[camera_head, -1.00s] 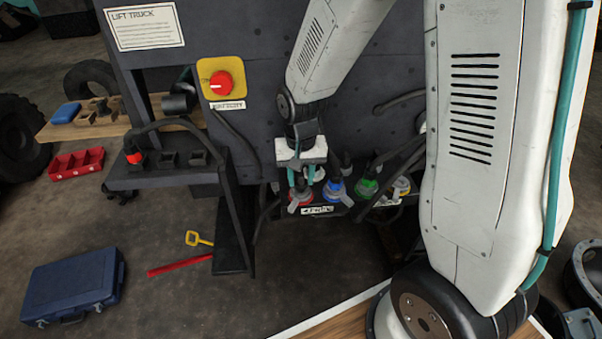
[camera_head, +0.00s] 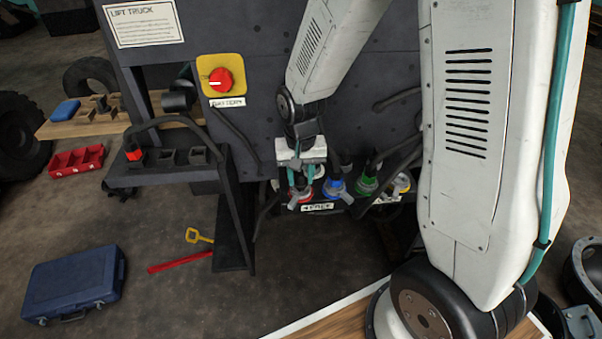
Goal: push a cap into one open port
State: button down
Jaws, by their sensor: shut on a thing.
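My gripper (camera_head: 301,186) reaches down in front of the dark lift truck panel, its teal fingers shut at the red-ringed port (camera_head: 301,196). What it grips is small and mostly hidden between the fingers, so I cannot tell if it is a cap. To the right, in the same row, are a blue-ringed port (camera_head: 335,188), a green-ringed port (camera_head: 366,186) and a yellow-ringed port (camera_head: 402,183). Dark hoses or fittings show behind the blue and green ones. I cannot tell which ports are open.
A shelf (camera_head: 170,176) with black square sockets juts out at left. A red rotary switch (camera_head: 220,79) is on the panel. A blue case (camera_head: 75,285), red tray (camera_head: 76,160) and red bar (camera_head: 180,262) lie on the floor. Black hoses hang near the ports.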

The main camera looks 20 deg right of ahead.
jog(key=shift+f, duration=0.4)
dwell(0.3)
jog(key=c, duration=0.9)
grip_release()
notch_tip(320, 180, up, 8)
jog(key=shift+f, duration=0.1)
jog(key=s+d+r+n, duration=0.1)
jog(key=s+r, duration=0.4)
jog(key=s, duration=0.2)
jog(key=s+d+r+n+t, duration=0.1)
jog(key=s+r, duration=0.4)
jog(key=s, duration=0.2)
jog(key=s+d+r+n, duration=0.1)
jog(key=s+r, duration=0.5)
jog(key=s, duration=0.2)
jog(key=shift+d+n, duration=0.1)
jog(key=shift+n, duration=0.2)
